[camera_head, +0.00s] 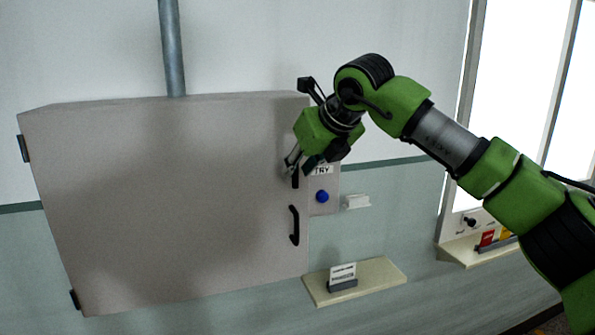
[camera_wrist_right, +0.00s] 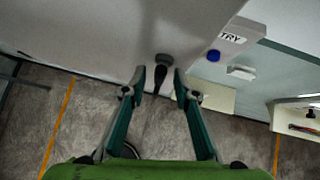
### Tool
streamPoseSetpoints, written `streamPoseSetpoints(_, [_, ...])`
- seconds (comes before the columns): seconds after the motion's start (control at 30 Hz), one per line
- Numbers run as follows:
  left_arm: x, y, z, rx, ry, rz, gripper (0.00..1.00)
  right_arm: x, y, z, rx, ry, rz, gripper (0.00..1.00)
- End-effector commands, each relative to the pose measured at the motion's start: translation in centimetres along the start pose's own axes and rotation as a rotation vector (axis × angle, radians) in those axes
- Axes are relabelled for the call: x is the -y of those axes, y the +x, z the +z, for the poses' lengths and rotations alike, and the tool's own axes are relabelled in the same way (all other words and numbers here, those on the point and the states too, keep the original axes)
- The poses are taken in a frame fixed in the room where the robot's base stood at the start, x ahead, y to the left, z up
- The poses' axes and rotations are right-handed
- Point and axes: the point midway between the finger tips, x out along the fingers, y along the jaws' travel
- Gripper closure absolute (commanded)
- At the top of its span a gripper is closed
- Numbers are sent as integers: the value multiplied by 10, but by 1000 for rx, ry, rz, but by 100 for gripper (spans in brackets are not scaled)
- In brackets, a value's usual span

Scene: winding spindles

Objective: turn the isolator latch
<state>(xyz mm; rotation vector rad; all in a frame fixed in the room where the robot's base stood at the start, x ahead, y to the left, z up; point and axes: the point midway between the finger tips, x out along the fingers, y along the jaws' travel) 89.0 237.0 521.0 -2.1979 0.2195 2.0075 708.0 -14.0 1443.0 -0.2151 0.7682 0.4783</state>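The grey cabinet (camera_head: 170,200) hangs on the wall. Its dark latch (camera_head: 295,180) is near the right edge of the door, partly hidden by my right gripper (camera_head: 300,165). In the right wrist view the latch (camera_wrist_right: 163,62) has a round grey hub and a dark lever, and lies between the two fingertips of my right gripper (camera_wrist_right: 160,77). The fingers are apart, with a gap on each side of the lever; I cannot tell whether either touches it. My left gripper is not in view.
A black door handle (camera_head: 294,225) is below the latch. Right of the door are a "TRY" label (camera_head: 322,170), a blue button (camera_head: 322,196) and a small white bracket (camera_head: 356,201). A shelf (camera_head: 380,277) with a card holder (camera_head: 343,276) juts out below.

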Motion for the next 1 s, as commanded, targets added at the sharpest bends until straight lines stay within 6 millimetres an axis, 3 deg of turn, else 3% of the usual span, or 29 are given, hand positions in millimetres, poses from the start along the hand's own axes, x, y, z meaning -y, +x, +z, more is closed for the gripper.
streamPoseSetpoints(0.3, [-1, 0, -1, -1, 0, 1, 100, 1, -67, 0, 1, -1, -1, 72])
streamPoseSetpoints(0.5, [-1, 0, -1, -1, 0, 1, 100, 0, -97, 0, -1, 0, -1, 72])
streamPoseSetpoints(0.7, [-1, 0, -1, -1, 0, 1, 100, 0, -106, 0, -2, 0, -1, 72])
streamPoseSetpoints(1.0, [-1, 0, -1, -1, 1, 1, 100, -3, -104, -1, -2, -2, 10, 72])
